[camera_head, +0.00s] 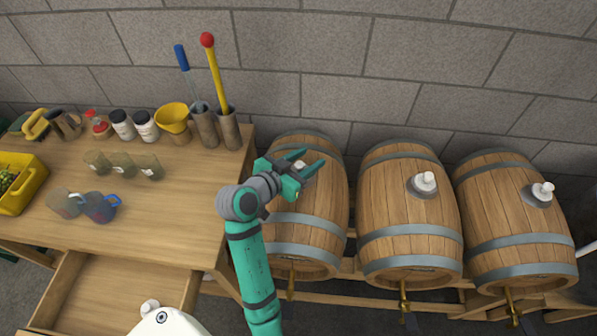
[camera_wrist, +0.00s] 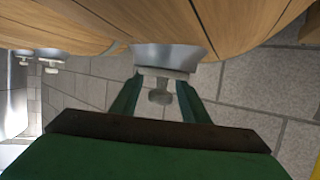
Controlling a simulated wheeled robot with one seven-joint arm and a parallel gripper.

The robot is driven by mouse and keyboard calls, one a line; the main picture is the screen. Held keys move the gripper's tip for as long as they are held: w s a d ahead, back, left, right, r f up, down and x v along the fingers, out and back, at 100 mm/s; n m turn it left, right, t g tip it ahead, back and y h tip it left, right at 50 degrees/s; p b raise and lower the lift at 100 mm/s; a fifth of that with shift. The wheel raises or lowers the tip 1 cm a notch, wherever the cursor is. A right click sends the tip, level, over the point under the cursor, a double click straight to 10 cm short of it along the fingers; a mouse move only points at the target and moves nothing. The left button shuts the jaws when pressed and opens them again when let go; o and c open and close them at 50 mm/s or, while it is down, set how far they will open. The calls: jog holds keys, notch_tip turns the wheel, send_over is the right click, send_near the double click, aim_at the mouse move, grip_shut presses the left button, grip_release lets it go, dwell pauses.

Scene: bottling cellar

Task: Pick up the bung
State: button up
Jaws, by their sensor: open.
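A pale bung (camera_wrist: 160,86) stands in the bunghole of the left barrel (camera_head: 318,215), on a grey metal collar (camera_wrist: 168,55). In the head view only a bit of this bung (camera_head: 300,165) shows between my fingers. My gripper (camera_head: 309,161) is open above the top of that barrel. In the wrist view the two green fingers of my gripper (camera_wrist: 158,97) lie on either side of the bung, with gaps visible. Whether a finger touches it is unclear. White bungs also sit in the middle barrel (camera_head: 426,181) and the right barrel (camera_head: 543,191).
A wooden table (camera_head: 160,215) on the left holds cups, jars, a yellow funnel (camera_head: 174,118) and tools in tubes (camera_head: 229,128). Its drawer (camera_head: 105,290) is open. A stone wall (camera_head: 330,45) stands close behind the barrels. Brass taps (camera_head: 404,300) stick out at the barrels' fronts.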

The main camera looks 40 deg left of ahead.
grip_shut()
jog(key=shift+r, duration=0.15)
